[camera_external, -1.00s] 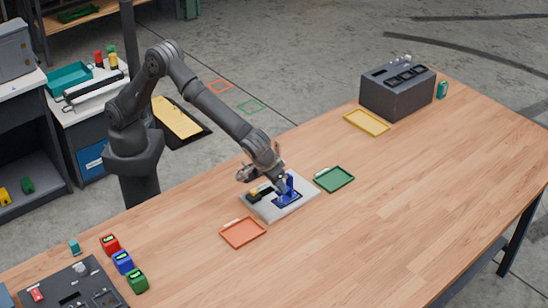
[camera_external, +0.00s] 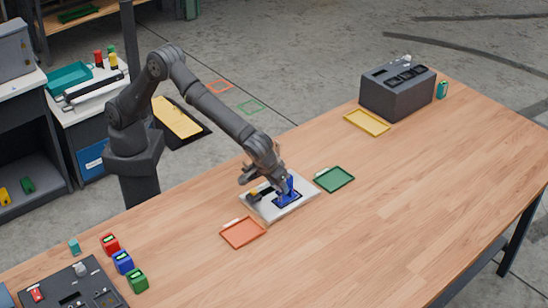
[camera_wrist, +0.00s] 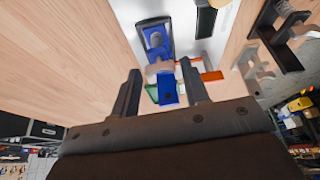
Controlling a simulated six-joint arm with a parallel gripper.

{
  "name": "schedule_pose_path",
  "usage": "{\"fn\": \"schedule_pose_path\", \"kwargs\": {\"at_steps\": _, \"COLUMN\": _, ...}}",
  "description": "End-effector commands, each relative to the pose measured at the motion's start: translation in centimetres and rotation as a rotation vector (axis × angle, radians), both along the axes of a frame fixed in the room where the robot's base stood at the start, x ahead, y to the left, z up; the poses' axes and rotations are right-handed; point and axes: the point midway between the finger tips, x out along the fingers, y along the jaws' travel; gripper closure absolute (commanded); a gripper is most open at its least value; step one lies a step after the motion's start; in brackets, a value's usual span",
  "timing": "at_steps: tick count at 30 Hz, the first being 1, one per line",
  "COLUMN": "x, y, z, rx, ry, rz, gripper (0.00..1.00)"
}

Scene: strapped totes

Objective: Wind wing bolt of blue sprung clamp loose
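The blue sprung clamp (camera_external: 291,187) stands upright on a light grey plate (camera_external: 270,214), on a dark blue-edged patch. My gripper (camera_external: 284,186) is right at the clamp and hides part of it. In the wrist view, the clamp's blue body (camera_wrist: 156,37) is ahead of the fingers. My gripper (camera_wrist: 158,80) has its two dark fingers apart, with a blue block-like part (camera_wrist: 167,88) between them. A gap shows left of that part; the right finger is closer to it, and contact is unclear. I cannot make out the wing bolt for certain.
A black and yellow item (camera_external: 256,194) lies on the plate left of the clamp. An orange tray (camera_external: 243,233) and a green tray (camera_external: 334,179) flank the plate. A yellow tray (camera_external: 367,122) and a dark box (camera_external: 398,92) stand farther back. The table's right side is clear.

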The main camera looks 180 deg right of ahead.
Motion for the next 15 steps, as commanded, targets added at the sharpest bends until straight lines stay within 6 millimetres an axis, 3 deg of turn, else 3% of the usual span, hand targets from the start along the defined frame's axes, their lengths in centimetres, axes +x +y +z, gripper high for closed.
{"fn": "schedule_pose_path", "kwargs": {"at_steps": 8, "x": 0.1, "y": -0.1, "z": 0.5, "rx": 0.002, "ry": 0.0, "rz": -0.001, "gripper": 0.58}}
{"fn": "schedule_pose_path", "kwargs": {"at_steps": 15, "x": 1.4, "y": -1.0, "z": 4.4, "rx": 0.004, "ry": -0.003, "rz": -0.001, "gripper": 0.58}}
